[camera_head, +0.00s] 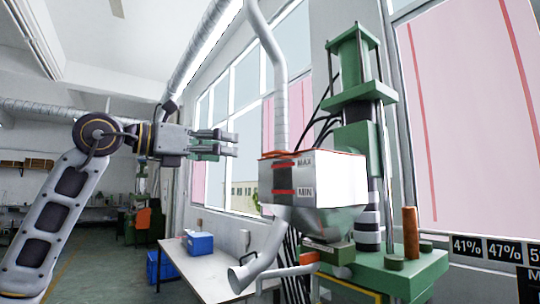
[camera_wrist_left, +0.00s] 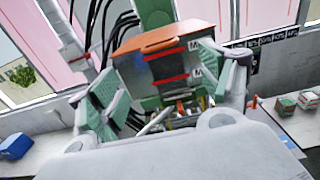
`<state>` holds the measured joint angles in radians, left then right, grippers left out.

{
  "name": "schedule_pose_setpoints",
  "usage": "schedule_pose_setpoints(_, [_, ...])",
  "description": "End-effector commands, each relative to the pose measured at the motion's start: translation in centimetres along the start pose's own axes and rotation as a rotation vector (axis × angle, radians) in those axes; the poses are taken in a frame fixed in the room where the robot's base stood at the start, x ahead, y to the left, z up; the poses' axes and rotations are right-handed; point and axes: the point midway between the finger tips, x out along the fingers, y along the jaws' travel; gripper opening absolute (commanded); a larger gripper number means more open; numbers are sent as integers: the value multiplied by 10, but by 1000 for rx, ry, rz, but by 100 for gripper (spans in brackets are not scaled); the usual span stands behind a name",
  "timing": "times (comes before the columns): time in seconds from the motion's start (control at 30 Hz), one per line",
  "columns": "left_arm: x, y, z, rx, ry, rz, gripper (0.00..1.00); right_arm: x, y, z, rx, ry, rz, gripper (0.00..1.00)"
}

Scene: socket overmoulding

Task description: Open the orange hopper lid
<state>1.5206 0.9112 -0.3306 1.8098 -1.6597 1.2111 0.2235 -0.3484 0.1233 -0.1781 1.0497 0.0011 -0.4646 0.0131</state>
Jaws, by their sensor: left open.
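The hopper (camera_head: 322,186) is a white and metal box with MAX and MIN marks, mounted on the green machine. Its orange lid (camera_head: 300,154) shows as a thin edge along the top in the head view and looks shut. In the left wrist view the orange lid (camera_wrist_left: 165,38) lies flat over the hopper (camera_wrist_left: 168,70). My left gripper (camera_head: 232,144) is open and empty, left of the hopper and slightly above lid height, pointing at it. In the wrist view the open fingers (camera_wrist_left: 165,90) stand either side of the hopper, apart from it. My right gripper is not in view.
The green machine column (camera_head: 358,75) rises behind the hopper. A grey hose (camera_head: 281,110) hangs down just left of it, close to the lid. A white table (camera_head: 205,277) with a blue box (camera_head: 199,243) stands below. The air between gripper and hopper looks mostly free.

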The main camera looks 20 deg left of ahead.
Motion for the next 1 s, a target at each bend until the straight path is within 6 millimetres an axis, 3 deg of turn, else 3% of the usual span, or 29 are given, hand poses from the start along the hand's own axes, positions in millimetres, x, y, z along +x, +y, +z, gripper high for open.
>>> schedule_pose_setpoints(0.27, [16,0,0,-2,0,-3,78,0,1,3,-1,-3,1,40])
schedule_pose_setpoints(1.0, [107,-1,1,-1,0,-4,78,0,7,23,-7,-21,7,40])
